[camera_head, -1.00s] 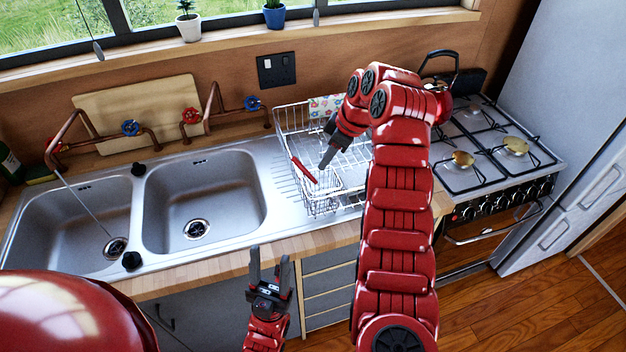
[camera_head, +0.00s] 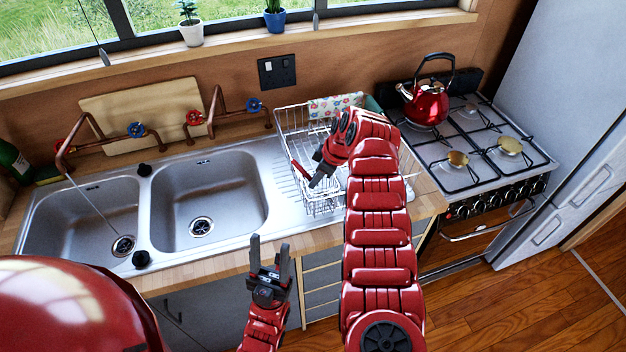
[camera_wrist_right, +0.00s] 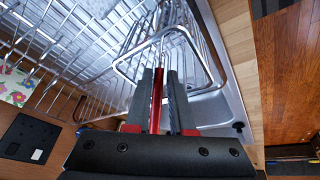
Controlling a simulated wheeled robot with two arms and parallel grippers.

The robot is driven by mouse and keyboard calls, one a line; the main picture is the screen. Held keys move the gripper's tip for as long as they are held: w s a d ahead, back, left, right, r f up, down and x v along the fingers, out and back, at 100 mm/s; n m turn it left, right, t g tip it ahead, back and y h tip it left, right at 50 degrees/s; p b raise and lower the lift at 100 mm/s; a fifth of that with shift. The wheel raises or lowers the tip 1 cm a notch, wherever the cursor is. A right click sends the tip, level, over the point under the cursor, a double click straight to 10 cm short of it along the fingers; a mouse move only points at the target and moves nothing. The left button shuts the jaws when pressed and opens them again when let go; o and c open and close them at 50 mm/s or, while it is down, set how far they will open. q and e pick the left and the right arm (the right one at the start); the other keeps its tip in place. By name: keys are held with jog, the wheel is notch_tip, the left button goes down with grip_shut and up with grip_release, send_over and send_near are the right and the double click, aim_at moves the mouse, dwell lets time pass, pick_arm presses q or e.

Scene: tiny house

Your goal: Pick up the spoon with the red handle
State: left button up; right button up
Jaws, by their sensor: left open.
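The spoon's red handle (camera_head: 301,169) sticks up at a tilt from the front left of the wire dish rack (camera_head: 283,135). In the right wrist view the red handle (camera_wrist_right: 157,100) lies between the two fingers, close to the left one, with a gap to the right one. My right gripper (camera_head: 316,181) is at the handle, over the rack, and its fingers are apart. The spoon's lower end is hidden among the rack wires. My left gripper (camera_head: 270,250) is open and empty, pointing up in front of the counter edge.
A double sink (camera_head: 205,200) with copper taps lies left of the rack. A red kettle (camera_head: 428,104) stands on the stove (camera_head: 465,150) to the right. A flowered cloth (camera_head: 335,105) hangs at the rack's back. Rack wires surround the right gripper.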

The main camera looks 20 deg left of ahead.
jog(key=shift+f, duration=0.1)
grip_shut()
jog(key=shift+a, duration=0.1)
